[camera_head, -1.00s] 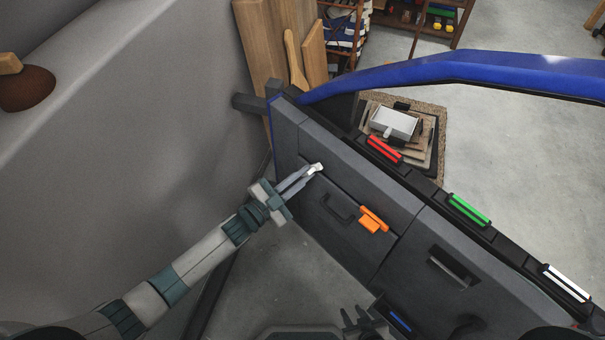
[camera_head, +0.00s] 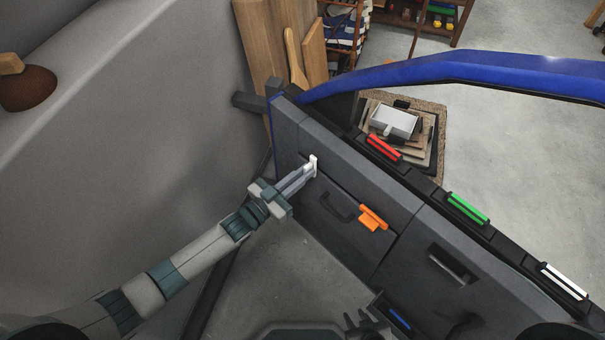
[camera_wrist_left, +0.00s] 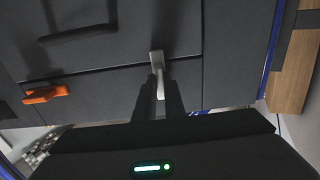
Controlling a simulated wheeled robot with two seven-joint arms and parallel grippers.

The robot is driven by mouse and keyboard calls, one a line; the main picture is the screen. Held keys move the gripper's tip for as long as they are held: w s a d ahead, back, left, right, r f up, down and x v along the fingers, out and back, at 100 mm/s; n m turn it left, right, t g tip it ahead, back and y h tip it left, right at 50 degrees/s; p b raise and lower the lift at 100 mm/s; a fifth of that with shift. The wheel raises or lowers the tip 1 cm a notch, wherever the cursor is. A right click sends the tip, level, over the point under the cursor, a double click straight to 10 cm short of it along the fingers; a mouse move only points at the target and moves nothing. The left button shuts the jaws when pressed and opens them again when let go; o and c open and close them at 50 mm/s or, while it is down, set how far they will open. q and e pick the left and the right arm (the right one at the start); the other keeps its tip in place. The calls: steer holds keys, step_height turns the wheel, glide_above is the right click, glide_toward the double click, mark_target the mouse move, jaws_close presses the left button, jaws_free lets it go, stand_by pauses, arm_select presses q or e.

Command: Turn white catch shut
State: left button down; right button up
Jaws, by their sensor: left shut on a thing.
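The white catch (camera_head: 314,162) is on the inner face of the dark grey door panel (camera_head: 350,165), near its left end. It looks upright in the head view. In the left wrist view the catch (camera_wrist_left: 156,60) shows as a pale bar spanning the panel seam, its lower part between my fingers. My left gripper (camera_head: 309,172) is shut on it; the fingers also show in the wrist view (camera_wrist_left: 160,85). A dark clawed shape (camera_head: 364,323) at the bottom of the head view may be my right gripper; its jaws are unclear.
An orange latch (camera_head: 373,218) and a dark pull handle (camera_head: 338,207) sit right of the catch. Red (camera_head: 384,149), green (camera_head: 468,209) and white (camera_head: 565,282) bars line the door's top edge. A grey wall surface (camera_head: 150,140) rises at left.

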stand_by(0.3)
arm_select(q)
steer(key=c, duration=1.8)
jaws_free()
steer(key=shift+c, duration=0.2)
arm_select(e)
steer(key=shift+a+r, duration=0.1)
